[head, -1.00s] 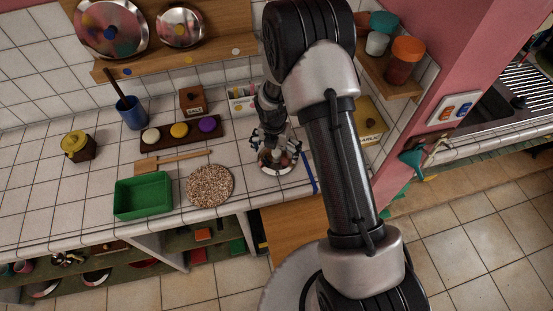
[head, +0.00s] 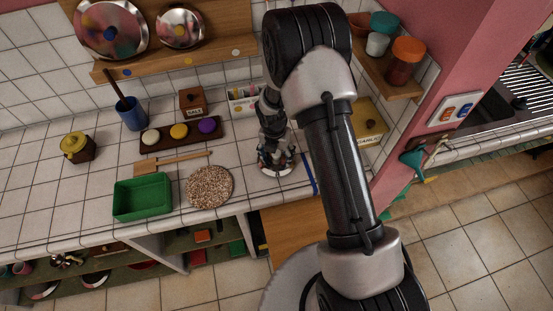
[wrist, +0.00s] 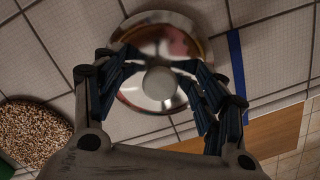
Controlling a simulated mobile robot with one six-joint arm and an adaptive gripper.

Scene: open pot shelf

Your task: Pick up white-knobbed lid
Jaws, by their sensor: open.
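The white-knobbed lid is a round shiny metal lid (wrist: 150,28) lying on the white tiled counter. Its pale knob (wrist: 160,83) shows at the middle of the wrist view, between my fingers. In the head view the lid (head: 289,171) is mostly hidden under my gripper. My gripper (head: 277,160) is right over the lid, pointing down. In the wrist view my gripper (wrist: 160,72) is open, with one dark finger on each side of the knob. I cannot tell whether the fingers touch the lid.
A blue strip (wrist: 237,75) lies right of the lid, near the counter's edge. A speckled round mat (head: 210,186) and a green tray (head: 142,196) are to the left. A rack with white, yellow and purple knobs (head: 180,134) stands behind. More lids (head: 112,28) hang above.

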